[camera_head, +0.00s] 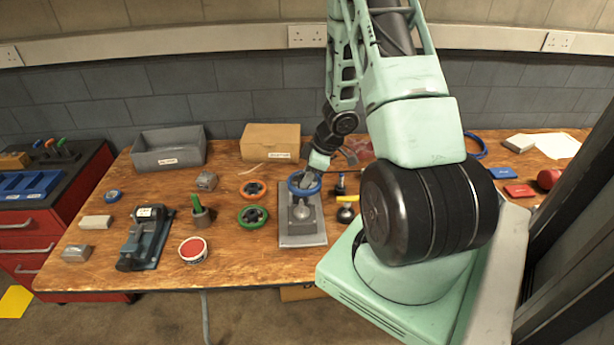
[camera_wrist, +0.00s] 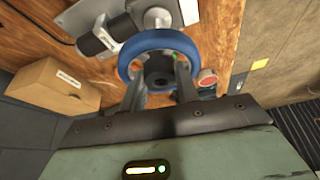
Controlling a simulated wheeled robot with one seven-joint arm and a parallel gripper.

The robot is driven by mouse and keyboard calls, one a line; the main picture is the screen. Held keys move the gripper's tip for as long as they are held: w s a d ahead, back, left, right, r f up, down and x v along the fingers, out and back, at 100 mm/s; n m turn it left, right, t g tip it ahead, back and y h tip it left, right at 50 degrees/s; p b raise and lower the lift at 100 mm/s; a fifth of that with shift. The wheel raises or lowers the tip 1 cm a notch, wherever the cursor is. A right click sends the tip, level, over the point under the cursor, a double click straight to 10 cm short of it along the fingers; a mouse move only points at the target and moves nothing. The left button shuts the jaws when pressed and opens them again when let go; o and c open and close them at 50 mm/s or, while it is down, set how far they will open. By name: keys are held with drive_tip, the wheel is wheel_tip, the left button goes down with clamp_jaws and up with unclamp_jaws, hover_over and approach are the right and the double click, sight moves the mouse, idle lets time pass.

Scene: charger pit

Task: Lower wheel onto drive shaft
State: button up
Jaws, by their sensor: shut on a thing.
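A blue wheel (camera_head: 304,190) is held in my gripper (camera_head: 312,177) over the far part of a grey metal plate fixture (camera_head: 302,241) on the bench. In the wrist view the blue wheel (camera_wrist: 130,52) is a ring between the two fingers of my gripper (camera_wrist: 160,85). A rounded metal part (camera_head: 302,213) stands on the fixture, just in front of the wheel. The wrist view shows metal and black cylindrical parts (camera_wrist: 97,41) beside the wheel. I cannot tell which part is the drive shaft or whether the wheel touches it.
An orange wheel (camera_head: 253,189) and a green wheel (camera_head: 251,216) lie left of the fixture. A cardboard box (camera_head: 270,139) and a grey bin (camera_head: 168,150) stand behind. Tools with yellow and black parts (camera_head: 346,198) lie close on the right.

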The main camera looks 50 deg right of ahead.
drive_tip(key=shift+w+a+f+b, duration=0.15)
drive_tip(key=shift+w+a+b, duration=0.2)
drive_tip(key=shift+a, duration=0.1)
drive_tip(key=b, duration=0.5)
hover_over(303, 204)
wheel_tip(303, 204, down, 4)
drive_tip(key=shift+s+d+f, duration=0.1)
drive_tip(key=shift+d, duration=0.05)
drive_tip(key=shift+f+b, duration=1.95)
drive_tip(key=shift+f, duration=1)
idle(1.6)
drive_tip(key=o, duration=1.2)
drive_tip(key=c, duration=0.4)
